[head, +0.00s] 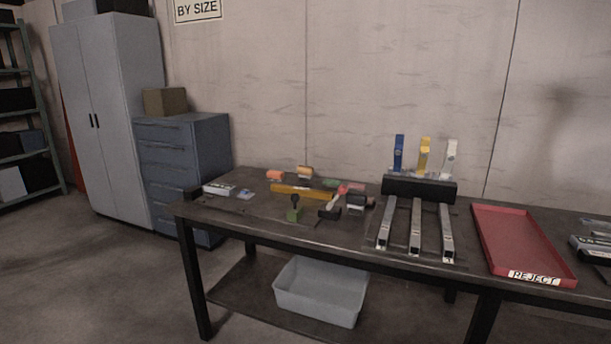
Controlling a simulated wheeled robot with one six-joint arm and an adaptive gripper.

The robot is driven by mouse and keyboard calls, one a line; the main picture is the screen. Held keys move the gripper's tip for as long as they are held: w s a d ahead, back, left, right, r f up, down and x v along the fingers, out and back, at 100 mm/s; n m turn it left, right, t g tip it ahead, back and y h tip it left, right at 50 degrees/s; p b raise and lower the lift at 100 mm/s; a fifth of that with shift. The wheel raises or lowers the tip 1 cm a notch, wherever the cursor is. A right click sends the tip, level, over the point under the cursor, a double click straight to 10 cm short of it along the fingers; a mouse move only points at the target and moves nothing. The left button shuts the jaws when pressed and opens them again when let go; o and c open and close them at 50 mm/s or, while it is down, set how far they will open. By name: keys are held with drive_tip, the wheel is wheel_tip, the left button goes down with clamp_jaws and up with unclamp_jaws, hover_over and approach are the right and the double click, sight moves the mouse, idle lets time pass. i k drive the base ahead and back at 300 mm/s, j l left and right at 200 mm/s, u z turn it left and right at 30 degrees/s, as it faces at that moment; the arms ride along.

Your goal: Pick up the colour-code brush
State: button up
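Several small items lie clustered on the left half of the dark workbench (262,216). Which one is the colour-code brush is too small to tell for sure. A dark-headed item with a pale slanted handle (330,207) lies near the front of the cluster. A green block with a dark knob or handle (294,212) stands left of it. A long yellow-orange bar (302,191) lies behind them. My gripper is not in view.
Orange pieces (275,174) lie farther back; a white box (218,189) is at the left end. A detector stand (418,187) with three metal lanes and blue, yellow and white flags is right of the cluster. A red REJECT tray (518,244) lies farther right. A grey bin (320,291) sits below.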

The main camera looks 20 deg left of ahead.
sight(304, 173)
drive_tip(key=i+j, duration=0.2)
drive_tip(key=j, duration=0.25)
drive_tip(key=i+j, duration=0.2)
drive_tip(key=j, duration=0.3)
drive_tip(key=i+j, duration=0.15)
drive_tip(key=j, duration=0.3)
drive_tip(key=i+j, duration=0.2)
drive_tip(key=j, duration=0.25)
drive_tip(key=i+j, duration=0.2)
drive_tip(key=j, duration=0.25)
drive_tip(key=i+j, duration=0.2)
drive_tip(key=j, duration=0.3)
drive_tip(key=i+j, duration=0.15)
drive_tip(key=j, duration=0.3)
drive_tip(key=i+j, duration=0.2)
drive_tip(key=j, duration=0.25)
